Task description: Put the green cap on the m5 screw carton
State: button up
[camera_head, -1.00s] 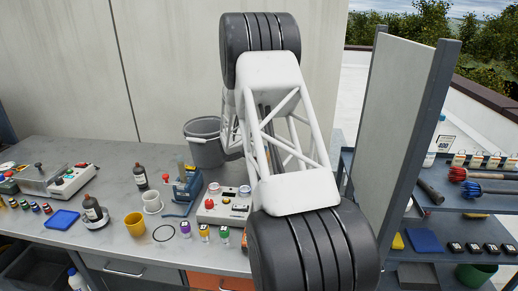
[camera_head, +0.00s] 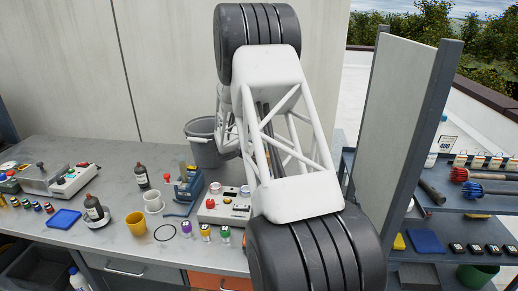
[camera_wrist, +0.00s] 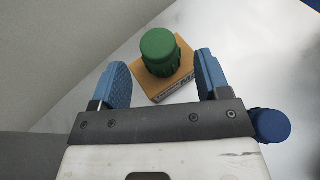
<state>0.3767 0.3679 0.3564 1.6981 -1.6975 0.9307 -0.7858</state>
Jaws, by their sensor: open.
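In the wrist view the green cap (camera_wrist: 160,50) sits on the top of a small brown carton (camera_wrist: 180,81) with dark print on its side, which I take to be the m5 screw carton. The cap covers much of the carton's top. My gripper (camera_wrist: 162,72) is open, with one blue finger on each side of the cap and carton. Gaps show between the fingers and the cap. The head view does not show this cap, carton or my fingertips; my arm hides part of that view.
A blue round cap-like object (camera_wrist: 270,126) lies right of my gripper in the wrist view, close to its base. A grey wall is at the left. The pale surface is clear at the upper right. In the head view, a bench (camera_head: 120,170) holds bottles, cups and devices.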

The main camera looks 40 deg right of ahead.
jog(key=v, duration=0.8)
jog(key=shift+a, duration=0.2)
jog(key=shift+r, duration=0.1)
jog(key=s+a+r+m+g+y, duration=0.1)
jog(key=s+a+r+m+y, duration=0.2)
jog(key=s+a+r+m, duration=0.5)
jog(key=s+a+r+m+g+y, duration=0.15)
jog(key=s+a+r, duration=0.45)
jog(key=s+a, duration=0.6)
jog(key=s+a+m+t+y, duration=0.1)
jog(key=s+a+m+y, duration=0.2)
jog(key=s+a, duration=0.3)
jog(key=s+a+m+t+y, duration=0.1)
jog(key=s+a+m+y, duration=0.2)
jog(key=s, duration=1)
jog(key=s+a+r+m+t+y, duration=0.1)
jog(key=s+a+m+y, duration=0.2)
jog(key=s+a, duration=0.6)
jog(key=shift+s+a+m, duration=0.3)
jog(key=shift+s+m, duration=0.2)
jog(key=shift+m, duration=0.25)
